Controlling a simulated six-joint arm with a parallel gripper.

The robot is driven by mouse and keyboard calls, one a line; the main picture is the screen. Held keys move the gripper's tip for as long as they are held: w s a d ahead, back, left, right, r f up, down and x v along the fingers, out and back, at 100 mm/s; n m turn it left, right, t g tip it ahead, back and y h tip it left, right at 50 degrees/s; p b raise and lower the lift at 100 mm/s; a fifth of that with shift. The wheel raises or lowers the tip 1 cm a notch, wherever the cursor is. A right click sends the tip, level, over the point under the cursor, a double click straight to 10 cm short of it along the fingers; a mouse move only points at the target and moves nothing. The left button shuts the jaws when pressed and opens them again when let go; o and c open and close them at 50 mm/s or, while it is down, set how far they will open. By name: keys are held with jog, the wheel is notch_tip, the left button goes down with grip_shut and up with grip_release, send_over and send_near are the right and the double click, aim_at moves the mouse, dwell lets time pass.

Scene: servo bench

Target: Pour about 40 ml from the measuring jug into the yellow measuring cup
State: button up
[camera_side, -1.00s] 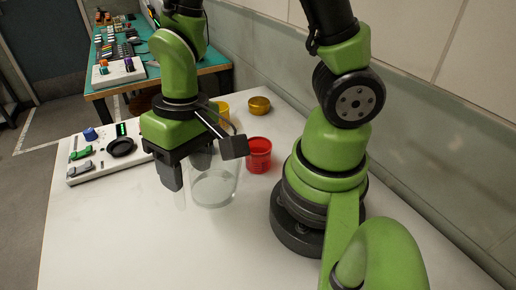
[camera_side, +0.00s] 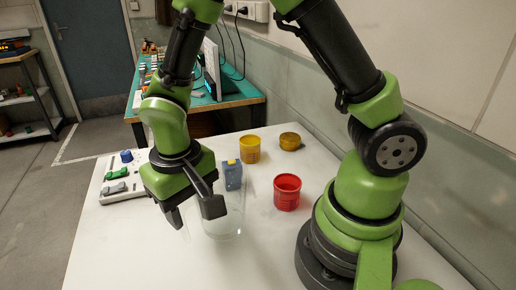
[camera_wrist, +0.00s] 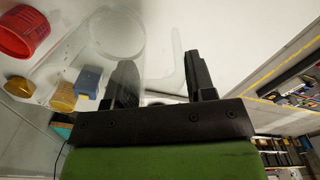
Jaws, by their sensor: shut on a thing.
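The clear measuring jug (camera_side: 222,222) is below and beside my gripper (camera_side: 192,213) in the side view, looking about upright. In the wrist view, my gripper (camera_wrist: 162,82) is shut on the jug's clear handle (camera_wrist: 178,55), with the round jug (camera_wrist: 118,35) to its left. I cannot tell whether its base touches the bench, and its liquid level is not readable. The yellow measuring cup (camera_side: 250,152) stands upright behind the jug; it also shows in the wrist view (camera_wrist: 62,98), partly behind a blue-grey block.
A red cup (camera_side: 287,192) stands right of the jug. A brass-coloured tin (camera_side: 290,141) is at the back right. The blue-grey block with a yellow top (camera_side: 232,176) is between jug and yellow cup. A white control panel (camera_side: 122,180) lies at left. The front bench is clear.

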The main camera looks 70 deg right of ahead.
jog(key=w+d+m, duration=0.2)
jog(key=w+d, duration=0.5)
jog(key=w, duration=0.7)
jog(key=w+d+m, duration=0.3)
jog(key=w+d, duration=0.2)
jog(key=d, duration=0.7)
jog(key=shift+w+d+r+m, duration=0.15)
jog(key=shift+d+r+m, duration=0.05)
jog(key=shift+d+m, duration=0.1)
